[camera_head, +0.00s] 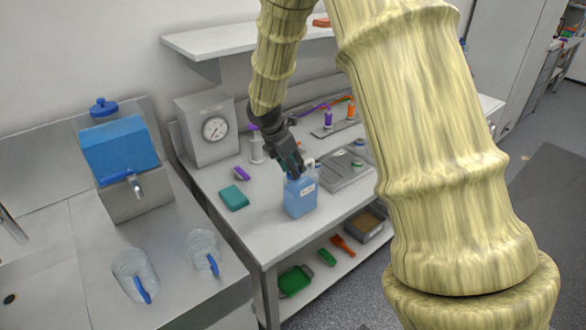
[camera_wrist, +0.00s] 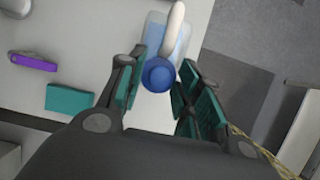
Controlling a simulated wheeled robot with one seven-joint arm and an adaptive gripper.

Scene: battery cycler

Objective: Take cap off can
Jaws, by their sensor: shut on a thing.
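A translucent blue can (camera_head: 300,197) with a white label and a pale handle stands upright near the front edge of the steel bench. My gripper (camera_head: 292,170) points down at its top and hides the cap in the head view. In the wrist view, the round blue cap (camera_wrist: 158,74) lies between the fingertips of my gripper (camera_wrist: 161,72), beside the white handle (camera_wrist: 175,28). My gripper is shut on the cap. I cannot tell whether the cap is still seated on the can's neck.
A teal block (camera_head: 233,198) and a purple item (camera_head: 241,174) lie left of the can. A gauge box (camera_head: 208,133) stands behind and a steel tray (camera_head: 338,176) lies to the right. A shelf hangs above.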

